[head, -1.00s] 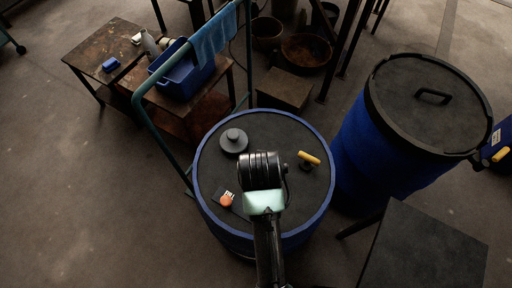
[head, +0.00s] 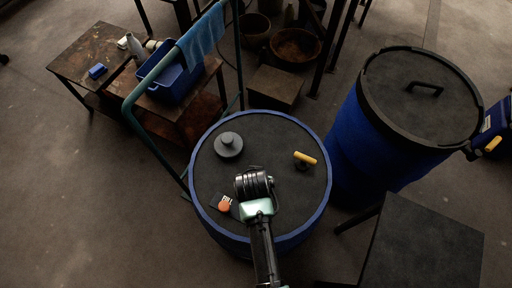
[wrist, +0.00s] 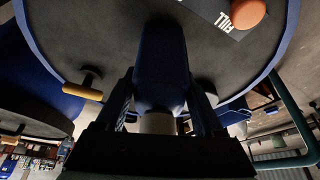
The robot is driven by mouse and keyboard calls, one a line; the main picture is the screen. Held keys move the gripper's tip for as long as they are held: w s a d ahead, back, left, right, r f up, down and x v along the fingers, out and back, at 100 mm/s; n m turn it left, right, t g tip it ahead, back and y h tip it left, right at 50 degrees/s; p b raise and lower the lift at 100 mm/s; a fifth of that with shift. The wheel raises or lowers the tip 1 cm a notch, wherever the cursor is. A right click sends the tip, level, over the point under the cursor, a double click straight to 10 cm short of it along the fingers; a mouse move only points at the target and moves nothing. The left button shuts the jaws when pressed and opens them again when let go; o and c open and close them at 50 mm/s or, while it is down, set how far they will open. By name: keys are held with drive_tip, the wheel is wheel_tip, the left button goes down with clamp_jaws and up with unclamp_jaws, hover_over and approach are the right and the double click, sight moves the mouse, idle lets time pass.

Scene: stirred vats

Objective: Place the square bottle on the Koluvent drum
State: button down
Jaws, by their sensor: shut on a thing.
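The square bottle (wrist: 162,65) is dark blue with a white cap (wrist: 157,122). In the wrist view it is between the two fingers of my gripper (wrist: 161,100), which is shut on it. In the head view my gripper (head: 256,190) is over the dark top of a blue-rimmed drum (head: 275,135), and my arm hides the bottle. I cannot tell whether the bottle touches the top. No Koluvent name is readable on any drum.
On that drum top are a grey round lidded thing (head: 228,145), a yellow-handled thing (head: 304,160) and a card with an orange ball (head: 224,209). A taller lidded blue drum (head: 385,135) stands at right. A green rail (head: 140,85) with a blue cloth stands at left.

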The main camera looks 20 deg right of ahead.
drive_tip(key=shift+w, duration=0.1)
unclamp_jaws()
drive_tip(key=shift+f, duration=0.1)
drive_tip(key=v, duration=1.2)
drive_tip(key=w+a+r+n+t, duration=0.1)
drive_tip(key=w+r+t, duration=0.35)
drive_tip(key=r, duration=0.55)
drive_tip(key=w+a+r+n+t, duration=0.1)
drive_tip(key=w+r+t, duration=0.2)
drive_tip(key=w+r, duration=0.5)
drive_tip(key=w+a+r+n+t, duration=0.1)
drive_tip(key=w+r+t, duration=0.2)
drive_tip(key=r, duration=0.9)
drive_tip(key=a+r+n+t, duration=0.1)
drive_tip(key=a+r+t, duration=0.15)
drive_tip(key=r, duration=0.55)
drive_tip(key=a+r+t, duration=0.1)
drive_tip(key=r+t, duration=0.2)
drive_tip(key=r, duration=0.5)
drive_tip(key=s+a+r+n+t+y, duration=0.1)
drive_tip(key=s+a+r+t, duration=0.1)
drive_tip(key=s+r, duration=0.3)
drive_tip(key=s+a+r+n+t+y, duration=0.1)
drive_tip(key=s+r+t, duration=0.4)
drive_tip(key=r, duration=0.8)
drive_tip(key=shift+s+a, duration=0.45)
drive_tip(key=shift+s, duration=0.3)
